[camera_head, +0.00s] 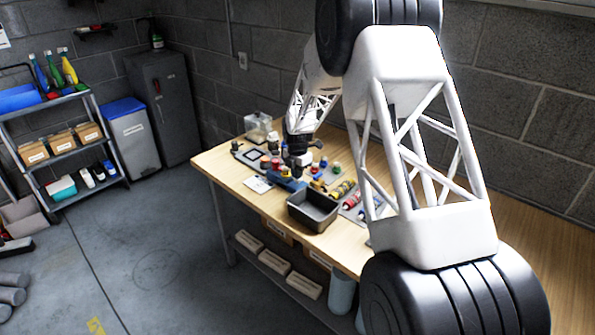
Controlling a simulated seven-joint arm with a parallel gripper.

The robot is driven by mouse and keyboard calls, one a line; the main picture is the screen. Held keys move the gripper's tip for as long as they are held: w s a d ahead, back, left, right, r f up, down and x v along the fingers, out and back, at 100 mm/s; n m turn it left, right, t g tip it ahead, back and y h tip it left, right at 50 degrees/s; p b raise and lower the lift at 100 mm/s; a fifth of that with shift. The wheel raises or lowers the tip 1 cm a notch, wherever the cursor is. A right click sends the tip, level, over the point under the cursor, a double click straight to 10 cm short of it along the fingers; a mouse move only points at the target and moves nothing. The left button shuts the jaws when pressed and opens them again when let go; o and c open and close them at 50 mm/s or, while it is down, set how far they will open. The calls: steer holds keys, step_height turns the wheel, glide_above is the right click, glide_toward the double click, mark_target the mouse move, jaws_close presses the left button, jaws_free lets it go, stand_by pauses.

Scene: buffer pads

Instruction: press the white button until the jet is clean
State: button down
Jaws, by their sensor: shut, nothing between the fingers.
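My gripper (298,171) is small in the view, pointing down over the far-left part of the wooden workbench (218,162). It is shut with nothing in it. Just below and beside it are a blue object (287,183) and several small red, yellow and blue pieces. I cannot tell whether the fingertips touch any of them. I cannot make out a white button or a jet; they are too small to tell or hidden by my gripper and the clutter.
A dark grey bin (313,211) stands at the bench's front edge. A clear box (258,128) is at the back left, and a white card (257,184) lies near the front edge. Yellow and red tubes lie right of the bin.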

steer(key=shift+f, duration=0.95)
steer(key=shift+r, duration=0.1)
step_height(320, 180, up, 14)
stand_by(0.5)
steer(key=shift+r, duration=0.1)
stand_by(0.7)
steer(key=shift+w+r, duration=0.25)
steer(key=shift+r, duration=0.5)
